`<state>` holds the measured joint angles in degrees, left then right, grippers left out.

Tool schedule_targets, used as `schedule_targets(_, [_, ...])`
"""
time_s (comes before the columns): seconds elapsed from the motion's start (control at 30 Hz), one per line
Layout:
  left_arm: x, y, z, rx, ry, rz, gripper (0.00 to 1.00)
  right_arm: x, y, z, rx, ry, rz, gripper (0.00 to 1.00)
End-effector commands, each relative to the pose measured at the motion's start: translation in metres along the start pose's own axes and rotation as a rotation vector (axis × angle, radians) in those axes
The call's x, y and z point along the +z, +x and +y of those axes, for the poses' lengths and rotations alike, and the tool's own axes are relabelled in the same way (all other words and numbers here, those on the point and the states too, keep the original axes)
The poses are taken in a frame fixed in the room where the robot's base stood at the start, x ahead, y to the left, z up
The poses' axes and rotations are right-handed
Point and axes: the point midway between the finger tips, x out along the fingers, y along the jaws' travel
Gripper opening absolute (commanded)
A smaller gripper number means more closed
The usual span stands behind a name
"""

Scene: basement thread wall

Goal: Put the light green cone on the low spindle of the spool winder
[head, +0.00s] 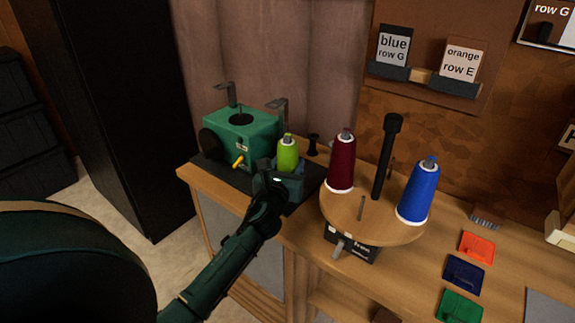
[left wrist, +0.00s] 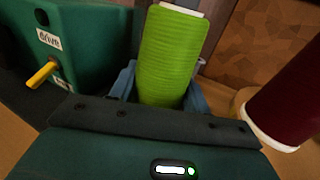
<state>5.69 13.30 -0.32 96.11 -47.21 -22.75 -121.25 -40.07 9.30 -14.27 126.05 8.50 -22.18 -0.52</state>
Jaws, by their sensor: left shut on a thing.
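The light green cone (head: 288,153) stands roughly upright in my left gripper (head: 286,178), whose fingers are closed on its lower part. It also fills the middle of the left wrist view (left wrist: 172,58), between the blue-grey fingers. The cone is just right of a green machine (head: 247,133) with a "drive" label and a yellow handle, probably the spool winder. A short black spindle-like post (head: 313,146) stands right of and behind the cone. Whether it is the low spindle, I cannot tell. The cone's base is hidden by the gripper. My right gripper is out of view.
A round wooden turntable (head: 345,215) carries a maroon cone (head: 341,165), a blue cone (head: 419,190) and a tall black post (head: 386,155), close right of my gripper. Orange, navy and green trays lie at the right. A wall and curtain stand behind.

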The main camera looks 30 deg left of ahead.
Motion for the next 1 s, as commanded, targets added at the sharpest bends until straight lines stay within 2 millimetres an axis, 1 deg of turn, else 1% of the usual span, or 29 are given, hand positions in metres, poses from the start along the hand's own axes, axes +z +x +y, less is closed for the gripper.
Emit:
schedule_targets(0.37, [0.0003,-0.0002,0.0,0.0,0.001,-0.001,0.21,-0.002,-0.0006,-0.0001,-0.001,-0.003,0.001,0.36])
schedule_targets(0.67, [-0.0071,-0.0002,0.0,0.0,0.001,-0.001,0.21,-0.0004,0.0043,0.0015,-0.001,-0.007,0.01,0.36])
schedule_targets(0.83, [-0.0056,-0.0001,0.0,0.0,0.001,-0.001,0.21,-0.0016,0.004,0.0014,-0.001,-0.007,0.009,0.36])
schedule_targets(0.87, [-0.0056,-0.0002,0.0,0.0,0.001,-0.001,0.5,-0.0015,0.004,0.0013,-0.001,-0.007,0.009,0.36])
schedule_targets(1.0, [-0.0057,-0.0001,0.0001,0.0,0.0,-0.001,0.61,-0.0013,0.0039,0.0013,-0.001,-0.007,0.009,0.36])
